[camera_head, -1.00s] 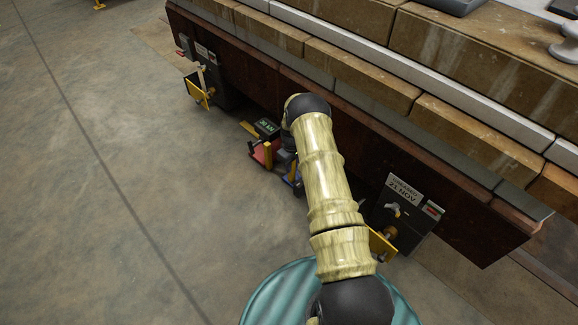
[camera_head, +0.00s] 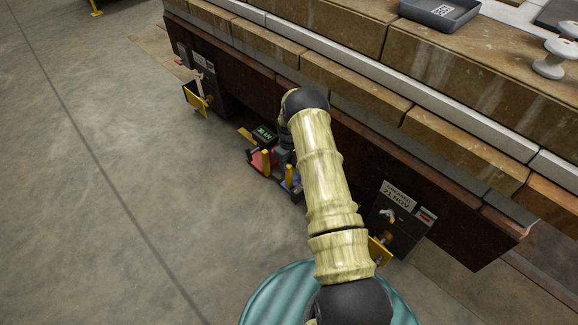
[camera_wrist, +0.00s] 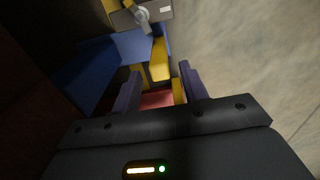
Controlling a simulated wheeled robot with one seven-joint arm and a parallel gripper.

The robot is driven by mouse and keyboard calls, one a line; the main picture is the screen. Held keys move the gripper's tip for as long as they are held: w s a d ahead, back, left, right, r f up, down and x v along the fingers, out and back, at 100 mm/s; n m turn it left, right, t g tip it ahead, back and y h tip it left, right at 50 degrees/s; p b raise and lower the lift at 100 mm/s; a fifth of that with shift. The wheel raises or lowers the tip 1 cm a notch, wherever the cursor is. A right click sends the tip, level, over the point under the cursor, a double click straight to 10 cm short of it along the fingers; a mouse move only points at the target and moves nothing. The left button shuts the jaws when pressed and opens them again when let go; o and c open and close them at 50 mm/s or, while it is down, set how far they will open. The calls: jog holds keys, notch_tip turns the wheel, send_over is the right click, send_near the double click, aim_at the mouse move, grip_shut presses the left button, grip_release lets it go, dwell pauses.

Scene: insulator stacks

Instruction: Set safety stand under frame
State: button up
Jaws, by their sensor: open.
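The dark reddish-brown frame (camera_head: 345,150) runs along the side of the loaded bench. At floor level beside it are a red piece with a yellow post (camera_head: 262,162) and a blue piece (camera_head: 290,178), partly behind my arm. I cannot tell which is the safety stand. A blue body (camera_wrist: 132,45) lies ahead.
Dark boxes with yellow brackets stand under the frame at left (camera_head: 205,85) and right (camera_head: 395,222). A small green-screened box (camera_head: 264,134) is behind the red piece. Bench-top blocks (camera_head: 340,75) overhang closely. Open concrete floor (camera_head: 120,180) lies to the left.

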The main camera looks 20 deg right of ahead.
notch_tip(320, 180, up, 12)
jog(key=p, duration=0.5)
jog(key=shift+f, duration=0.2)
